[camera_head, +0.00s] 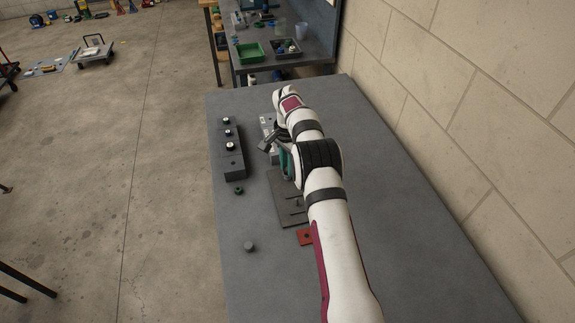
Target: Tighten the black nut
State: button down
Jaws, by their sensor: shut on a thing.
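My gripper (265,144) is at the far part of the grey table, just right of a long dark block (233,160). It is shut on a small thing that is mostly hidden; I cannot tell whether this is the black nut. A light grey metal part (267,122) stands by the gripper, partly covered by my arm. Several round black pieces with pale tops, one of them a near one (230,146), stand in a row on the dark block. A small dark nut-like piece (238,190) lies on the table in front of the block.
A dark grey plate (284,203) with slots lies under my arm. The table's right side is clear, beside a block wall (450,110). A green tray (250,52) is on another bench behind.

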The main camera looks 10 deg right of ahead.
jog(key=m, duration=0.3)
jog(key=shift+m, duration=1.2)
jog(key=m, duration=0.3)
jog(key=shift+m, duration=1.1)
jog(key=c, duration=1.1)
grip_release()
jog(key=shift+m, duration=0.6)
jog(key=o, duration=0.5)
jog(key=shift+c, duration=0.2)
